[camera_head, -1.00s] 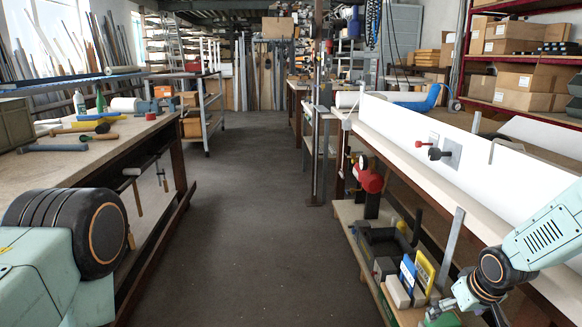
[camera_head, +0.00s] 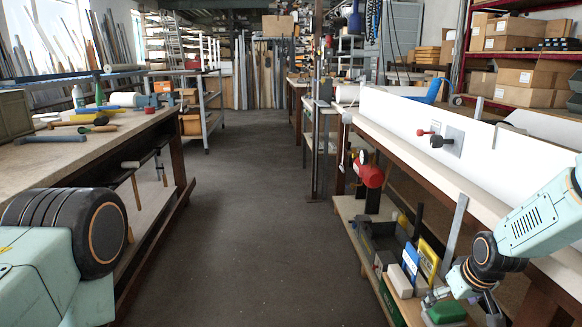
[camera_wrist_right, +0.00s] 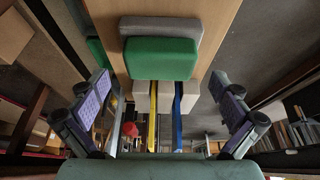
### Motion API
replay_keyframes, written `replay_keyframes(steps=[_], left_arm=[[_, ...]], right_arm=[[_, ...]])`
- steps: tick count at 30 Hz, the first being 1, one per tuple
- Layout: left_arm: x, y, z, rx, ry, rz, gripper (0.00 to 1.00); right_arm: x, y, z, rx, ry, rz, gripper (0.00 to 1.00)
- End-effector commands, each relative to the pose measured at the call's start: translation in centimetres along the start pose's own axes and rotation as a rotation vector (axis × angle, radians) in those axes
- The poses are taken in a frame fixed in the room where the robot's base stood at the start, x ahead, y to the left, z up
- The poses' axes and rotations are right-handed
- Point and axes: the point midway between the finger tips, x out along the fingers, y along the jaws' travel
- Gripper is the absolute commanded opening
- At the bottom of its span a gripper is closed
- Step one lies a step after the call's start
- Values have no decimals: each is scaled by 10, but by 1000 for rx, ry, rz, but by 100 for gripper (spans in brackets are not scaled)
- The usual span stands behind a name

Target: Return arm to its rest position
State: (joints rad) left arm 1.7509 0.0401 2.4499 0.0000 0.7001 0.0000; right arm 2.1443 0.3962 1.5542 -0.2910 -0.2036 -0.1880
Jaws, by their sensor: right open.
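My right arm comes in from the right in the head view. Its gripper (camera_head: 465,300) hangs low in front of the right bench, beside the lower shelf and close to a green block (camera_head: 446,312). In the right wrist view, the two purple-padded fingers of the right gripper (camera_wrist_right: 160,88) are spread wide apart with nothing gripped. The green block (camera_wrist_right: 160,58) lies beyond and between them in that picture. Part of my left arm fills the lower left of the head view; its gripper is out of frame.
The right bench (camera_head: 405,148) has a white upright panel (camera_head: 400,115). Its lower shelf holds a yellow case (camera_head: 428,258), a blue case (camera_head: 410,258) and other items. The left bench (camera_head: 60,155) carries tools. The grey floor (camera_head: 250,190) between them is clear.

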Motion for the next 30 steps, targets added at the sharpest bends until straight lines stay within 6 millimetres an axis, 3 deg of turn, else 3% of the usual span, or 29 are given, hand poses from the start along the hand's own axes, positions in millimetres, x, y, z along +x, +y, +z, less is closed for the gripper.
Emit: replay_keyframes(steps=[13,30], left_arm=[[-39,0,0,0,-1,0,61],[-64,0,0,0,-1,0,61]], right_arm=[[-73,1,-30,0,2,0,100],[-135,-73,-40,46,-5,12,100]])
